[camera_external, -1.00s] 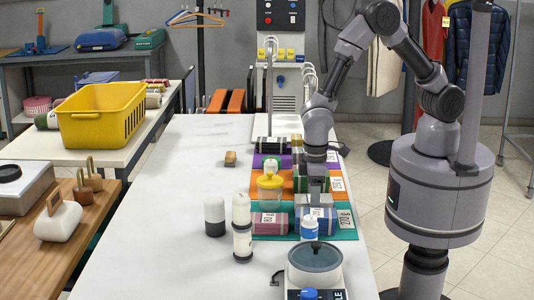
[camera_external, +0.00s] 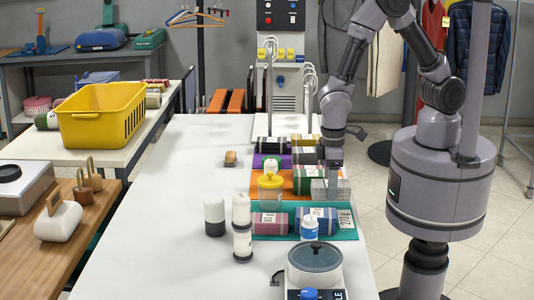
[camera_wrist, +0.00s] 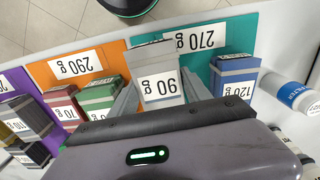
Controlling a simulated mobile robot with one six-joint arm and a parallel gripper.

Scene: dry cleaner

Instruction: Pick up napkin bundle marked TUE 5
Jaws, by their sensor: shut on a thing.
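My gripper (camera_external: 326,190) is over the border of the orange and teal mats. The wrist view shows its two fingers (camera_wrist: 158,95) shut around a grey bundle (camera_wrist: 158,55) with a white label that reads "90 g". No bundle shows a readable "TUE 5" mark. In the wrist view, a blue-grey bundle (camera_wrist: 236,78) labelled "120 g" stands to the right of the fingers. A green bundle (camera_wrist: 97,92) and a pink bundle (camera_wrist: 62,104) stand to the left. Whether the held bundle touches the mat is unclear.
The orange mat (camera_wrist: 110,55) is labelled "290 g" and the teal mat (camera_wrist: 240,35) "270 g". The white table's left side is clear.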

